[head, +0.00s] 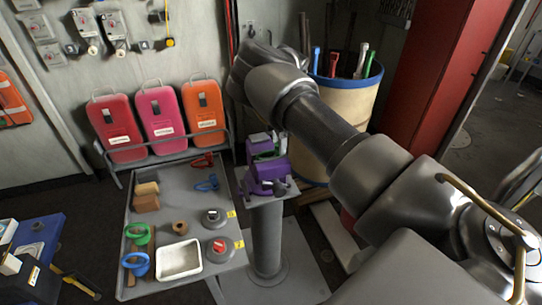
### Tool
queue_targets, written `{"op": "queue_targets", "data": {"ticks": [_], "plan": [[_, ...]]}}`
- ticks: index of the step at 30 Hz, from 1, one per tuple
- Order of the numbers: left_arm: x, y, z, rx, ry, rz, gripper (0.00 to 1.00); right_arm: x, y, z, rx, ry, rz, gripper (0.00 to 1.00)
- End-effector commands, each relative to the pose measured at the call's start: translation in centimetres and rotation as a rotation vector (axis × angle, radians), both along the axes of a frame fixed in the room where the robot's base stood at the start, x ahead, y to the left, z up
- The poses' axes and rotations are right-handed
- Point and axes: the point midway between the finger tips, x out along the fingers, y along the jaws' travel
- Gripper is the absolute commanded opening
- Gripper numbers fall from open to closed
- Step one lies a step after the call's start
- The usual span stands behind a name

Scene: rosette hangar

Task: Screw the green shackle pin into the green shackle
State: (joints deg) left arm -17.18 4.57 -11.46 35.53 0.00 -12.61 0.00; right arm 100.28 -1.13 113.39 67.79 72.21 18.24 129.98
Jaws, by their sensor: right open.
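A purple vise (262,172) stands on a grey pedestal in the middle of the head view. A small green piece (282,145) shows at its jaws; it may be the green shackle, but its shape is partly hidden. I cannot make out the green shackle pin. A green ring-shaped item (137,232) lies on the grey bench at left. My right gripper (240,88) is open, at the far end of my right arm, above and behind the vise; its fingers are mostly hidden by the arm. My left gripper is out of view.
The grey bench (185,222) holds a white tray (179,260), a blue ring-shaped item (137,264), a blue shackle (208,183), wooden blocks (146,196) and round weights. A barrel (343,110) stands behind my right arm. Pink and orange cases line the wall.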

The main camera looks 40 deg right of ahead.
Motion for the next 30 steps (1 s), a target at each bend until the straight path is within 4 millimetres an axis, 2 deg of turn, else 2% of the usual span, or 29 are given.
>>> {"op": "queue_targets", "data": {"ticks": [5,12,18,24,30], "plan": [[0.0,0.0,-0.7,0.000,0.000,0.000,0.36,0.1,0.0,1.2,0.000,-0.004,0.000,0.50],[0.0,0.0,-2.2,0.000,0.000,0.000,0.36,0.1,-0.1,5.9,-0.001,-0.005,0.001,0.50],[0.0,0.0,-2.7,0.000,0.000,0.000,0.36,0.1,-0.1,9.3,0.001,-0.003,0.000,0.50],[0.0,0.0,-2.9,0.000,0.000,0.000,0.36,0.1,-0.1,10.7,0.000,-0.001,0.000,0.50],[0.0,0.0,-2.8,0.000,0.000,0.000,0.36,0.0,-0.1,10.8,0.000,0.000,0.000,0.50]]}}
